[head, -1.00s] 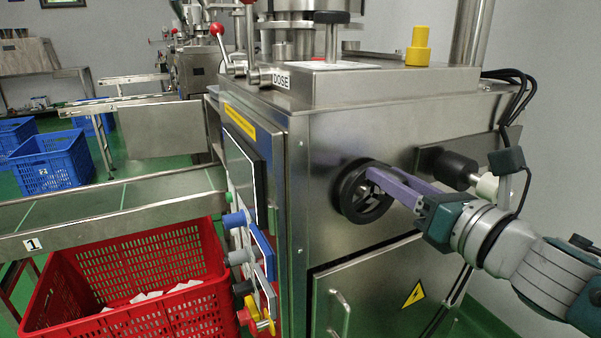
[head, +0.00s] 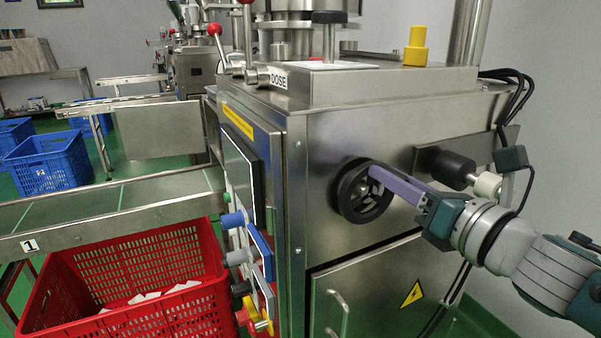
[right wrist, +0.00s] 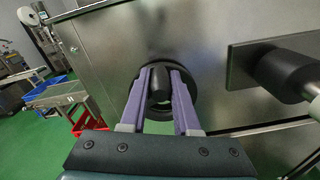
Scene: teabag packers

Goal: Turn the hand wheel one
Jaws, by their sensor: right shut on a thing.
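The hand wheel (head: 344,192) is a black ring on the side of the steel machine. My right gripper (head: 373,172) reaches it from the right, with purple fingers at the upper part of the wheel. In the right wrist view, the gripper (right wrist: 159,73) has one finger on each side of a black knob (right wrist: 159,87) in front of the wheel (right wrist: 190,92). It is shut on this part of the wheel. The fingers hide part of the wheel. My left gripper is not in view.
Right of the wheel, a black cylinder (head: 452,169) sticks out from a steel plate, close to my right gripper. A door with a handle (head: 338,312) is below. A red crate (head: 130,250) stands at lower left. Black cables (head: 518,95) hang behind my wrist.

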